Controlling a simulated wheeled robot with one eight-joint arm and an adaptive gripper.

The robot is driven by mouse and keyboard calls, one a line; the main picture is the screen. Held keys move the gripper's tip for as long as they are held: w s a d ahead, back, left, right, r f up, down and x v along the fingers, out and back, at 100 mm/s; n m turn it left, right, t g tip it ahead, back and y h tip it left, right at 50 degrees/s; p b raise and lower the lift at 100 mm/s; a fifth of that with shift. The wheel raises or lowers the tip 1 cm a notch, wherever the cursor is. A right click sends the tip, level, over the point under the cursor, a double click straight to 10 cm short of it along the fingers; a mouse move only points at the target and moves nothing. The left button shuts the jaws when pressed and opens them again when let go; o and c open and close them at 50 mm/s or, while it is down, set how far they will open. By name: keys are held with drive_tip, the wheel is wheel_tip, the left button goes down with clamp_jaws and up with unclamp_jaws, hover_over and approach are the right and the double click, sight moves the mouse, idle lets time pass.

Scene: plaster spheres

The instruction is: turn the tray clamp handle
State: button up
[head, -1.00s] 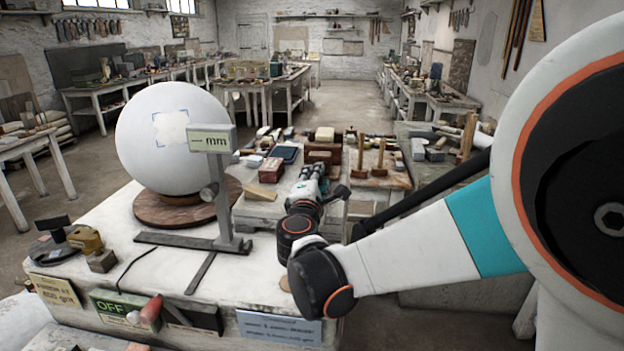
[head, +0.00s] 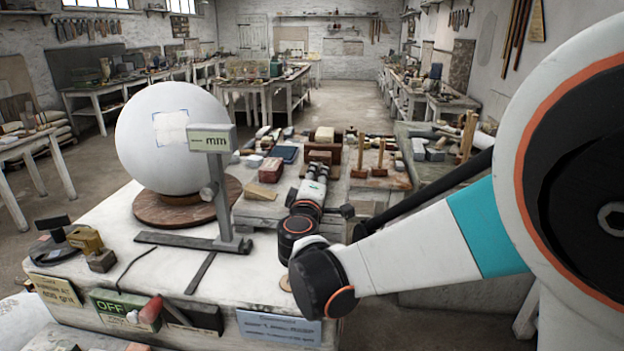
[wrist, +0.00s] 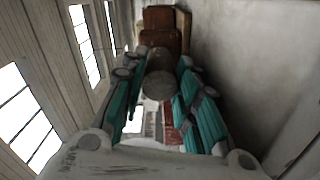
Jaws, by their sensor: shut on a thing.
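My gripper (head: 316,170) reaches away from me to the front of the crowded bench behind the plinth. In the wrist view its teal fingers (wrist: 158,98) stand on both sides of a grey, rounded handle (wrist: 159,84) and are shut on it. The handle lies between the fingertips. In the head view my gripper hides the handle, and the clamp itself cannot be made out. The wrist picture is rolled well over to one side.
A large white sphere (head: 172,140) rests on a round wooden base (head: 165,208) on the white plinth (head: 120,235). A grey gauge stand (head: 223,185) is left of my arm. Brown blocks (head: 320,155) and wooden mallets (head: 382,160) crowd the bench behind.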

drive_tip(key=shift+s+f, duration=0.1)
drive_tip(key=shift+f, duration=0.05)
drive_tip(key=o, duration=1.1)
